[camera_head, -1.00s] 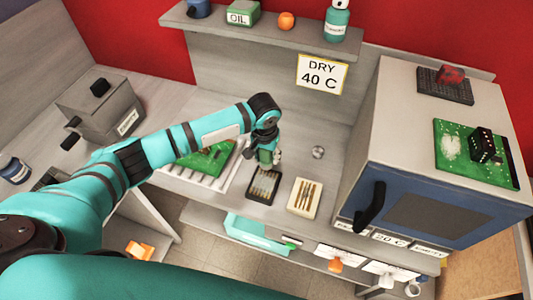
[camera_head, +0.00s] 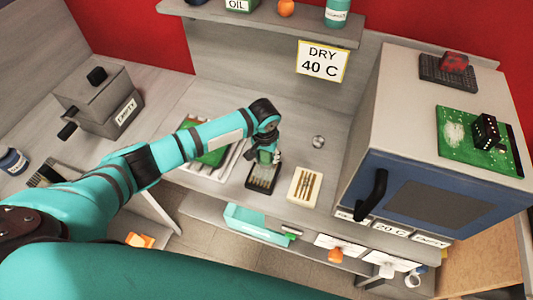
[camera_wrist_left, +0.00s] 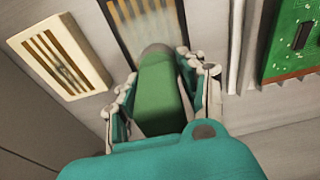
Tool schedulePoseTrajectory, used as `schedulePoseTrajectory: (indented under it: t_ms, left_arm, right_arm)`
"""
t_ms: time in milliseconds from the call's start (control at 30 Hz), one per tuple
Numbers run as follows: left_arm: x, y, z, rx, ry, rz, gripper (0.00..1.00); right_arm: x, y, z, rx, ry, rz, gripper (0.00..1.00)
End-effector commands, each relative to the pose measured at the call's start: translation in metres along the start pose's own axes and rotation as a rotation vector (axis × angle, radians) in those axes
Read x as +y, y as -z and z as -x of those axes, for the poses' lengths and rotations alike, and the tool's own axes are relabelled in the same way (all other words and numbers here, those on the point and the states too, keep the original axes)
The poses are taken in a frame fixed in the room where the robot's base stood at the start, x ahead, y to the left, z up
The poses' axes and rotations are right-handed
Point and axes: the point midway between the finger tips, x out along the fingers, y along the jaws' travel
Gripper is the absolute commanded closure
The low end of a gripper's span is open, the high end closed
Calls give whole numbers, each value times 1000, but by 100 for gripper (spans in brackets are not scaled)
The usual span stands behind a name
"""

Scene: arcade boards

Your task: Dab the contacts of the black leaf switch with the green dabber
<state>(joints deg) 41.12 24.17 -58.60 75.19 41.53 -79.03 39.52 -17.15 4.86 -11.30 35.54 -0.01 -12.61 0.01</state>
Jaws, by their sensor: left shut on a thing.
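The black leaf switch (camera_head: 261,190) lies flat on the bench, a dark frame with a row of pale gold contact strips. It also shows at the top of the left wrist view (camera_wrist_left: 120,28). My left gripper (camera_head: 267,157) is shut on the green dabber (camera_wrist_left: 158,95), holding it over the far part of this switch. In the left wrist view the dabber's grey tip (camera_wrist_left: 157,49) overlaps the contacts, which look blurred there. I cannot tell whether the tip touches them. My right gripper is not in view.
A cream leaf switch (camera_head: 304,185) lies just right of the black one. A green circuit board (camera_head: 215,154) on a white rack is to the left. A small metal knob (camera_head: 318,142) stands behind. The blue-fronted oven (camera_head: 430,195) blocks the right side.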

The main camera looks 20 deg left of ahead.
Motion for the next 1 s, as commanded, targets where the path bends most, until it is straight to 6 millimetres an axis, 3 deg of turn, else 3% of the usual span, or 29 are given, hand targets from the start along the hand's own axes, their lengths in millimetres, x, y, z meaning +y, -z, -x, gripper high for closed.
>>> schedulePoseTrajectory:
  t_ms: [667, 1000]
  left_arm:
    - [0, -2, -14, -1, -1, 1, 100]
    - [0, -9, -8, -3, 1, 1, 100]
  right_arm:
    - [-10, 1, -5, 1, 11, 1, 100]
    - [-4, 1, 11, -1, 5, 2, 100]
